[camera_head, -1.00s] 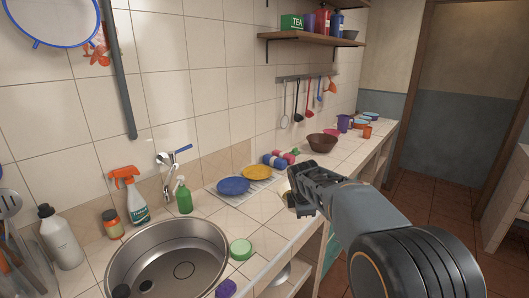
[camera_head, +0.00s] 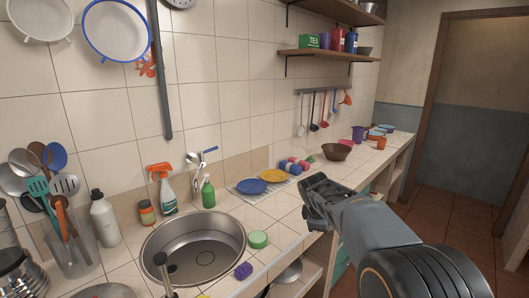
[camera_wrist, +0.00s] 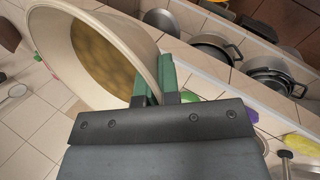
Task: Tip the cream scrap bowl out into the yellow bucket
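The cream scrap bowl (camera_wrist: 62,50) fills the upper left of the wrist view, with brownish contents inside. My gripper (camera_wrist: 160,88) is shut on its near rim, a green-padded finger on each side of the wall. The bowl looks slanted in this view; I cannot tell how far it is really tipped. In the head view my gripper (camera_head: 318,195) is over the counter's front edge, right of the plates, and the bowl is hidden behind it. I cannot make out the yellow bucket in either view.
A sink (camera_head: 195,248), green soap bottle (camera_head: 208,194), blue plate (camera_head: 251,186) and yellow plate (camera_head: 274,176) lie left of my gripper. A brown bowl (camera_head: 337,150) stands beyond it. Pots (camera_wrist: 215,48) sit on the shelf below the counter. The floor at right is open.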

